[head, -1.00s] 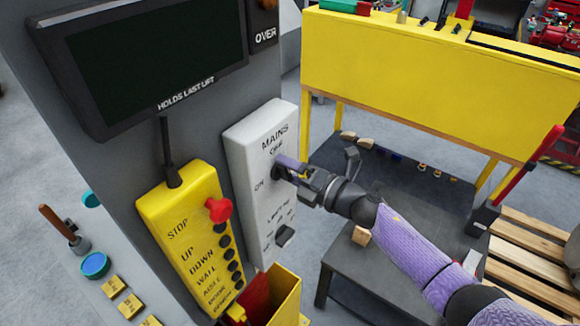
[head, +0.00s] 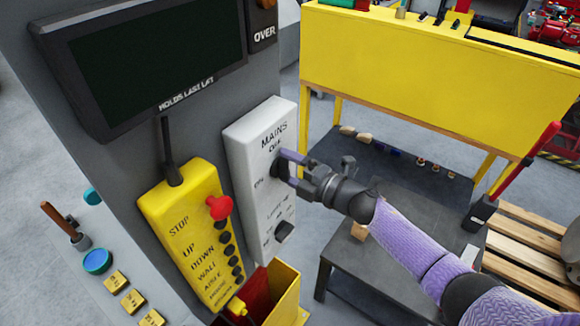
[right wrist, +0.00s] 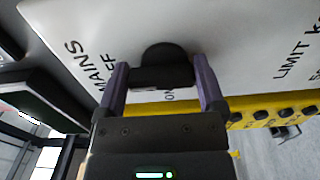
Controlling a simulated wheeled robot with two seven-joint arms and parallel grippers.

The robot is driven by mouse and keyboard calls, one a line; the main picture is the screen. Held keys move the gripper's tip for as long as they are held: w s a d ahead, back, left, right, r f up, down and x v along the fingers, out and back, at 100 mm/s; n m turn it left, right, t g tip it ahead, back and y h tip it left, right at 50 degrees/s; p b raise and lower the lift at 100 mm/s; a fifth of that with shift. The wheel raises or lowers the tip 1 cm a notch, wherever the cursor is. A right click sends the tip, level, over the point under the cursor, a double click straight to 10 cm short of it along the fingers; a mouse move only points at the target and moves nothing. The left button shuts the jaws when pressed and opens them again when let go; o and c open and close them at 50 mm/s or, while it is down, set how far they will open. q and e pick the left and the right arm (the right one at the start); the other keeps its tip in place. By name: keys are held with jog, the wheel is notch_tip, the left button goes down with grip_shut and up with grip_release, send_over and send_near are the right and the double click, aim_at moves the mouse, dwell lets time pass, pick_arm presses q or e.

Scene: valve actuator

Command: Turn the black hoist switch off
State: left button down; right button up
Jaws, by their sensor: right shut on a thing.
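The black switch (head: 278,168) is a dark knob on the upper part of the white box (head: 240,150), which is marked MAINS, OFF and ON. In the right wrist view the black switch (right wrist: 165,62) sits between the two purple fingers. My right gripper (head: 286,168) is shut on it, one finger above and one below in the head view. The right gripper (right wrist: 161,80) also fills the lower middle of the wrist view. The fingers partly hide the knob in the head view, so its exact pointing is hard to read. My left gripper is out of view.
A second black switch (head: 284,231) is lower on the white box. A yellow pendant (head: 185,235) with a red button (head: 219,207) hangs to the left. A dark screen (head: 150,65) is above. A yellow bin (head: 285,298) is below. A grey table (head: 400,245) stands to the right.

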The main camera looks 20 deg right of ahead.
jog(key=o, duration=1)
jog(key=shift+c, duration=0.2)
jog(key=b+v, duration=0.1)
jog(key=v, duration=0.9)
jog(key=s+d+f+m+h+b, duration=0.1)
jog(key=d+f+m+h+b, duration=0.25)
jog(key=f, duration=0.65)
jog(key=d+f+m+h+b, duration=0.1)
jog(key=f+m+h+b, duration=0.2)
jog(key=f+m+b, duration=0.5)
jog(key=s+d+f+m+g+h+b, duration=0.1)
jog(key=s+f+m+g+h+b, duration=0.15)
jog(key=s+f, duration=0.7)
jog(key=s+f+m+g+h+b, duration=0.2)
jog(key=f+m+b, duration=0.1)
jog(key=f, duration=1.4)
jog(key=s+a+f+m+g+b, duration=0.3)
jog(key=s+f+g+b, duration=0.1)
jog(key=s+f, duration=0.6)
jog(key=s+a+f+m+g+b, duration=0.3)
jog(key=s+f, duration=0.7)
jog(key=s, duration=0.4)
jog(key=shift+a+g+b, duration=0.6)
jog(key=shift+g+b, duration=0.45)
jog(key=shift+b, duration=0.15)
